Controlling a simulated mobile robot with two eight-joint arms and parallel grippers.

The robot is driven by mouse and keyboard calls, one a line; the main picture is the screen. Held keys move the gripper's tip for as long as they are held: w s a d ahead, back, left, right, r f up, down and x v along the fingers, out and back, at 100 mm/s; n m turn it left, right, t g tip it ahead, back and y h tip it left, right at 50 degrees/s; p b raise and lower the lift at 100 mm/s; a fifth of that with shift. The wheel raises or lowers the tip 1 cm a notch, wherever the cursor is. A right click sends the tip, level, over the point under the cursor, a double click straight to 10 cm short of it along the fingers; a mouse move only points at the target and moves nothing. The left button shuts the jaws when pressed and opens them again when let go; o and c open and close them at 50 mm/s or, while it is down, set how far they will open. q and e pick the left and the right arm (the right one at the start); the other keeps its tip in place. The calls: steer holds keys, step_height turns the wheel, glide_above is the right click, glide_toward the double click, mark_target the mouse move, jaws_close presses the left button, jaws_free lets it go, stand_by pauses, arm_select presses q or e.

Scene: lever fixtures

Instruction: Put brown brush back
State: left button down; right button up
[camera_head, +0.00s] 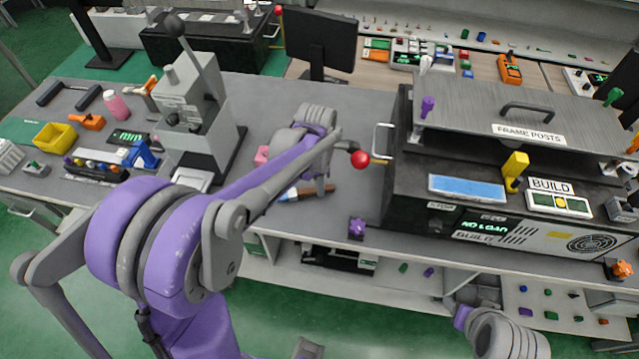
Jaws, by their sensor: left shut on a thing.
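The brush (292,194) lies low over the grey bench, left of the black machine. It has a brown handle reaching right and a blue and pale end at the left. My left gripper (321,185) points down at the brush and is shut on its handle. The fingertips are small here, and my arm hides part of the bench behind them. I cannot tell if the brush touches the bench top. My right gripper is not in view; only part of my right arm shows at the bottom right.
A black machine (450,215) with a red ball-ended lever (360,158) stands close to the right. A grey lever press (190,115) stands to the left. A pink block (262,154) lies behind my arm. Some bare bench (352,195) shows right of the brush.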

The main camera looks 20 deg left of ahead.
arm_select(q)
steer(key=shift+f, duration=0.25)
steer(key=c, duration=0.8)
jaws_free()
steer(key=shift+r, duration=0.1)
steer(key=shift+o, duration=0.2)
steer(key=shift+r, duration=0.45)
step_height(320, 180, up, 11)
steer(key=s+d+f+m+t, duration=0.1)
steer(key=s+f+m+t, duration=0.1)
steer(key=s+m, duration=0.6)
steer(key=s+d+f+m+t, duration=0.2)
steer(key=s+m, duration=0.7)
steer(key=m, duration=0.8)
steer(key=shift+d+f+t+p, duration=0.4)
steer(key=shift+f+t, duration=0.3)
steer(key=shift+f, duration=0.5)
